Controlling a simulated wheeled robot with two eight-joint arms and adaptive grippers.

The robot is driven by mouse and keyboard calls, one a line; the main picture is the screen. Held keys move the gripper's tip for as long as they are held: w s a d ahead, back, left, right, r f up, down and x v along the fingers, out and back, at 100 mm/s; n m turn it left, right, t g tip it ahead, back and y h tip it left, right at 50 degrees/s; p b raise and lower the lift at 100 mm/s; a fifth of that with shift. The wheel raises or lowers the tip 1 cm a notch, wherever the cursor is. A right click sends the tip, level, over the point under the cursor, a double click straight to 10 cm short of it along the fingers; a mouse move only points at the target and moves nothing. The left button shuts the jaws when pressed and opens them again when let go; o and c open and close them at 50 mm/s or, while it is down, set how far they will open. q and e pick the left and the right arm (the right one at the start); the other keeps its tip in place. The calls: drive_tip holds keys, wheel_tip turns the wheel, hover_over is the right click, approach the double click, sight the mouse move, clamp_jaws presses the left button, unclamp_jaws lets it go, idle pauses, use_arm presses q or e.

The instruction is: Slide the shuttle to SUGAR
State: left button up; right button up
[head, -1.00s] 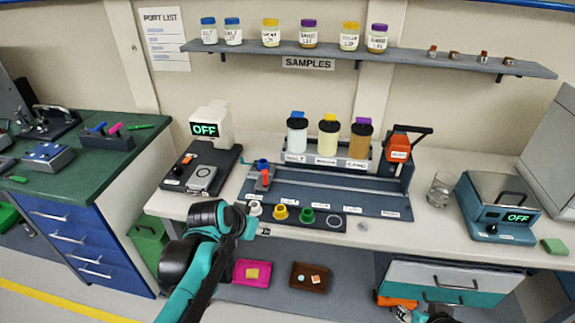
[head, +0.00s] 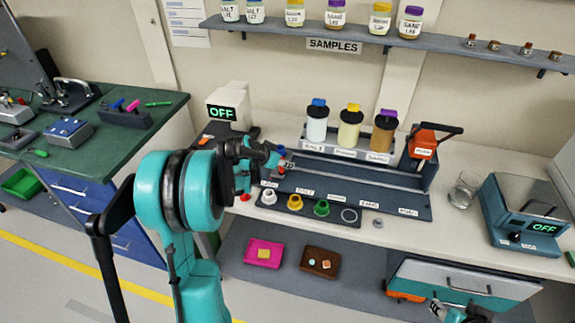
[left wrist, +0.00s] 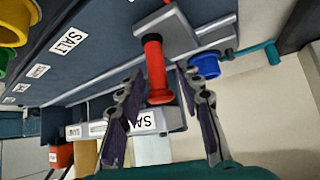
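The shuttle is a grey block with a red handle (left wrist: 155,68) on the rail (head: 365,177). It stands at the rail's left end, near the SALT label (left wrist: 69,42), and is mostly hidden behind my left gripper (head: 282,162) in the head view. In the left wrist view my left gripper (left wrist: 163,88) is open, one finger on each side of the red handle, with gaps showing. The yellow-lidded jar (head: 349,133) stands between the SALT and SAND jars; its label is too blurred to read. My right gripper (head: 440,308) is low at the lower right, its fingers unclear.
An orange device with a black lever (head: 424,147) stands at the rail's right end. Coloured rings, including a yellow one (head: 295,202), sit along the front strip. The rail right of the shuttle looks clear.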

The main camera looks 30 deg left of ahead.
use_arm(q)
drive_tip(key=shift+b+x, duration=0.3)
drive_tip(key=shift+x, duration=1)
clamp_jaws()
hover_over(352, 186)
drive_tip(key=shift+s, duration=0.1)
